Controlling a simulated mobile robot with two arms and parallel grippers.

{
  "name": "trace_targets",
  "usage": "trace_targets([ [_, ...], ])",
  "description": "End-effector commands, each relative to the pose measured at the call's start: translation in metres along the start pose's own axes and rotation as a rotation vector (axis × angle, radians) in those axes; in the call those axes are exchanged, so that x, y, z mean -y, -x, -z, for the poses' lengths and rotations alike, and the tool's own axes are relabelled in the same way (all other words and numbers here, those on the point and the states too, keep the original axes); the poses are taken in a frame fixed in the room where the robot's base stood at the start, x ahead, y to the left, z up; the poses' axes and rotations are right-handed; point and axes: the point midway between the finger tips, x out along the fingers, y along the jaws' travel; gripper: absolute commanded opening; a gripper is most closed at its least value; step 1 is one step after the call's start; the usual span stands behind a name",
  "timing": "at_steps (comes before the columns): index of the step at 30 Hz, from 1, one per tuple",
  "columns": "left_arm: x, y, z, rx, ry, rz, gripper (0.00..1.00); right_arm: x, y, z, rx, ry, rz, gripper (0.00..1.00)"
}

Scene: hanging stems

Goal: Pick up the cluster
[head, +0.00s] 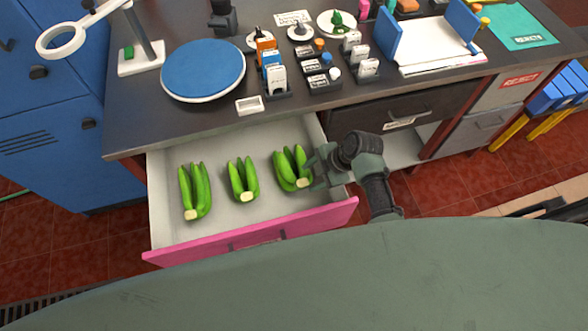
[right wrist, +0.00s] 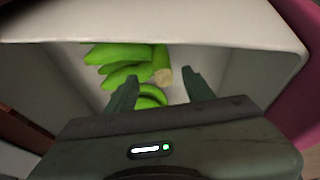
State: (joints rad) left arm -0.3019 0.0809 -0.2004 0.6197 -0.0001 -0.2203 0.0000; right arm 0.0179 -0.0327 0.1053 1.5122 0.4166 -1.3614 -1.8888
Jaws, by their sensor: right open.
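Three green banana clusters lie in the open drawer: a left one (head: 195,190), a middle one (head: 243,179) and a right one (head: 291,167). Each has a pale cut stem end facing the drawer front. My right gripper (head: 311,171) is open at the right side of the right cluster, close to its stem end. In the right wrist view, green bananas (right wrist: 120,54) and a pale stem end show beyond and between the open fingers (right wrist: 159,84). The lower bananas are partly hidden by the gripper. I cannot tell whether the fingers touch the cluster. My left gripper is not in view.
The white drawer (head: 270,213) has a pink front (head: 255,233) and stands out below the dark worktop (head: 135,130). A blue round plate (head: 203,69), small boxes and a white tray (head: 250,105) stand above it. Bare drawer floor separates the clusters.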

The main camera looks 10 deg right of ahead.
Motion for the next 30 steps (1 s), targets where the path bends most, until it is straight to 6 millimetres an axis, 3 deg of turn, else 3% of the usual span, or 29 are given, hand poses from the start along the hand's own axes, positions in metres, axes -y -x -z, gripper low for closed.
trace_targets([
  [9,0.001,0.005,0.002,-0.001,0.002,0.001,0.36,0.003,-0.04,0.002,-0.001,-0.001,0.001,0.53],
  [17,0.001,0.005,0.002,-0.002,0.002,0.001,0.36,0.003,-0.043,0.002,0.001,0.001,0.0,0.53],
  [23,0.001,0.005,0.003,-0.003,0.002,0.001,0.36,0.004,-0.043,0.002,0.001,0.0,0.001,0.03],
  [30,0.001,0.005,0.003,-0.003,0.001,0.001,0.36,0.001,-0.041,0.002,0.0,0.002,-0.005,0.0],
])
